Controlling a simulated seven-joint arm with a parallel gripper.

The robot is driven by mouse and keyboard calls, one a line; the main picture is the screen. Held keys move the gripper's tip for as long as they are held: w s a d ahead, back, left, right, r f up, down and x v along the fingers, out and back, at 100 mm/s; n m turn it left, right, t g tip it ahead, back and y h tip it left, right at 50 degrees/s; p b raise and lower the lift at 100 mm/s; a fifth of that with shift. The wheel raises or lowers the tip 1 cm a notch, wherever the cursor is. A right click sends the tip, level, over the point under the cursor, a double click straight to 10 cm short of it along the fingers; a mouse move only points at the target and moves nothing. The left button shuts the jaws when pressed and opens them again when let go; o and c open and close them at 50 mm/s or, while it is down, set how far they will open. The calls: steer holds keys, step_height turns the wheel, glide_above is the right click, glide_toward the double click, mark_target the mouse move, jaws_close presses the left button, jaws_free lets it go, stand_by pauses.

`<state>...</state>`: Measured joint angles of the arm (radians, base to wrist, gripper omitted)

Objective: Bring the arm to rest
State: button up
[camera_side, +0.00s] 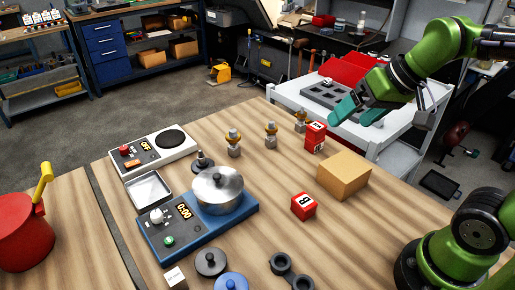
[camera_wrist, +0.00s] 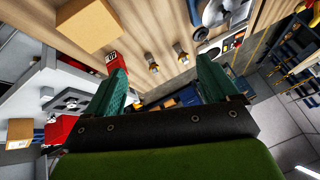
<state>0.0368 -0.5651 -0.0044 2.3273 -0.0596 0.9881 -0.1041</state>
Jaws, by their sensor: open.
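My green arm reaches in from the right in the side view, and my gripper (camera_side: 356,112) with its teal fingers hangs in the air above the far right side of the wooden table (camera_side: 325,235). In the wrist view my gripper (camera_wrist: 163,76) shows its two teal fingers wide apart with nothing between them. The fingers touch nothing that I can see. The tabletop shows beyond them, with small brass-topped fittings (camera_wrist: 152,62) standing on it.
A cardboard box (camera_side: 343,175), red blocks (camera_side: 304,206) and a steel pot (camera_side: 217,190) on a blue device (camera_side: 178,232) stand on the table. A white cart (camera_side: 385,133) with a grey tray (camera_side: 335,96) is beside my gripper. A red pot (camera_side: 22,235) stands far left.

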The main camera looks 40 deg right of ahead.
steer(key=shift+m+t, duration=0.3)
steer(key=shift+t, duration=0.2)
steer(key=s, duration=0.1)
steer(key=s+a+f, duration=0.1)
steer(key=s, duration=0.1)
steer(key=shift+s+a+f, duration=0.2)
steer(key=shift+s+f, duration=0.05)
steer(key=shift+f, duration=0.15)
